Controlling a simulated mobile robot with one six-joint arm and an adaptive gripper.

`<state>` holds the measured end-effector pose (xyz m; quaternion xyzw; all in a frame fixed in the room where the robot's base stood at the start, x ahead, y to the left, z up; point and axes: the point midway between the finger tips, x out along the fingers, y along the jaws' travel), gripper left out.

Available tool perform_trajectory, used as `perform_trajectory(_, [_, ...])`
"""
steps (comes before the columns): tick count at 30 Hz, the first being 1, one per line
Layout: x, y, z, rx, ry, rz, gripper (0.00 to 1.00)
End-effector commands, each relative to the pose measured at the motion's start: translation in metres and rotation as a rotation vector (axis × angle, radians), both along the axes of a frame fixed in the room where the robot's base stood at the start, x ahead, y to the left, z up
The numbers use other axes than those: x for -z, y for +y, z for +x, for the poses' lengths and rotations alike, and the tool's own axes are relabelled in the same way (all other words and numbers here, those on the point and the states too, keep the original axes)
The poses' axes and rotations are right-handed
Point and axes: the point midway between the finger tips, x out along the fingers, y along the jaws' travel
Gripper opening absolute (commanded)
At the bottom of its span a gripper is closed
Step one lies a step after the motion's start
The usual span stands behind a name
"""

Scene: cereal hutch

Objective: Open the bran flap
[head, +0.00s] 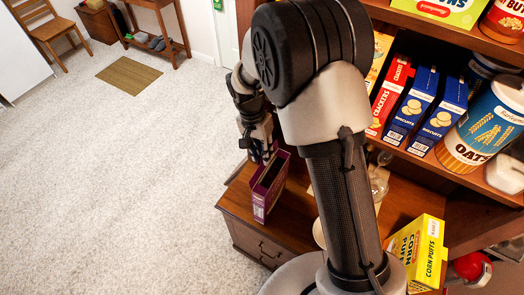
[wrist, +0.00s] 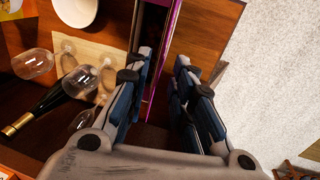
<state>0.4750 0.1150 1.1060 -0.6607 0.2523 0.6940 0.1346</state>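The purple box (head: 261,199), which I take to be the bran box, stands upright near the left end of the wooden counter. Its top shows a dark area inside a purple rim; I cannot make out the flap clearly. In the wrist view, its magenta edge (wrist: 172,28) runs between and behind my fingers. My gripper (head: 265,153) is at the far upper edge of the box, close to its top. In the wrist view my gripper (wrist: 164,58) has its fingers apart with a gap between them. Whether a finger touches the box is unclear.
A yellow corn puffs box (head: 417,250) stands at the counter's right. The hutch shelf holds crackers (head: 388,95), biscuit boxes and an oats canister (head: 482,130). Wine glasses (wrist: 78,80), a dark bottle (wrist: 45,108) and a white bowl (wrist: 76,10) lie left of my gripper.

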Motion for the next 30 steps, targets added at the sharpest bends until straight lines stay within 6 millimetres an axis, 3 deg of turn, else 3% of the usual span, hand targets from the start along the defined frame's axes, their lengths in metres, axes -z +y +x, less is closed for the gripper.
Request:
perform_trajectory(11, [-0.011,0.002,0.002,0.0,-0.003,0.002,0.23])
perform_trajectory(24, [-0.096,0.015,0.009,-0.001,-0.003,0.002,0.23])
perform_trajectory(30, [-0.116,0.017,0.011,0.0,-0.001,0.0,0.23])
